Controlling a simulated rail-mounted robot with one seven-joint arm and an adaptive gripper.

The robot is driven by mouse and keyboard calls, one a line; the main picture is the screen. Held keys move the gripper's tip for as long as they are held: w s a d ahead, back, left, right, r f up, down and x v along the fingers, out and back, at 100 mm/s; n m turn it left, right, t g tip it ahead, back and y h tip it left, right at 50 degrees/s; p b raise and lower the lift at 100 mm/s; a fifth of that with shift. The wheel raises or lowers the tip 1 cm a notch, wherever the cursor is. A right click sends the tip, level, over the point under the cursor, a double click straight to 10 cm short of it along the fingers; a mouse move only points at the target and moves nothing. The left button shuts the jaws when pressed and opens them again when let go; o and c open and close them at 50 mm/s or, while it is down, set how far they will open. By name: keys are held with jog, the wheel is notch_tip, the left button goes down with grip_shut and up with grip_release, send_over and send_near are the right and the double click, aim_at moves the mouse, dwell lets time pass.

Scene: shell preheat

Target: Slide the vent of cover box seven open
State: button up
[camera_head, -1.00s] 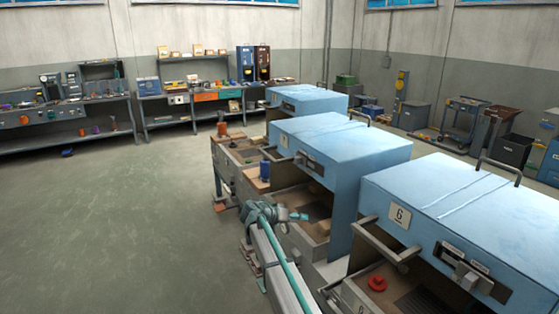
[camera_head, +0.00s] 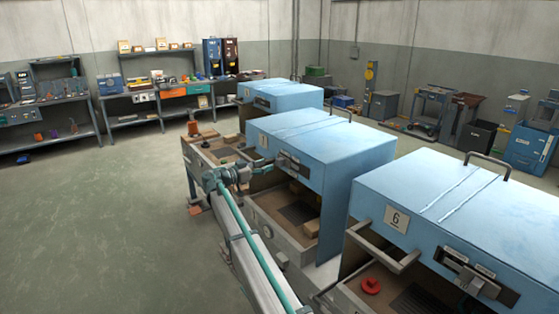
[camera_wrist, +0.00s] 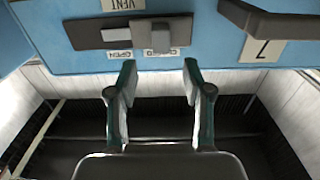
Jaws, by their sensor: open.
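Cover box seven (camera_head: 325,140) is the middle blue box in the head view. Its number plate (camera_wrist: 262,48) shows upside down in the wrist view. The vent (camera_wrist: 95,36) is a dark slot with a grey sliding knob (camera_wrist: 160,37) in the box's front face. The knob stands over the CLOSED label, and the OPEN label (camera_wrist: 117,53) lies to its left in the wrist view. My gripper (camera_wrist: 159,75) is open and empty, its two fingers apart just below the knob in the picture, not around it. In the head view my gripper (camera_head: 262,165) is at the box's front.
A handle bar (camera_wrist: 270,20) juts out beside the vent. Box six (camera_head: 460,220) stands to the right with its own handle, and another blue box (camera_head: 280,97) stands behind. Open floor lies left.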

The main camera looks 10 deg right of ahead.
aim_at(277, 161)
jog(key=p+x, duration=0.2)
jog(key=x, duration=0.4)
jog(key=shift+w+d+r, duration=0.1)
jog(key=shift+w+d, duration=0.2)
jog(key=shift+w+d+p, duration=0.25)
jog(key=shift+d+p, duration=0.05)
jog(key=shift+d, duration=0.3)
jog(key=shift+c, duration=0.2)
grip_shut()
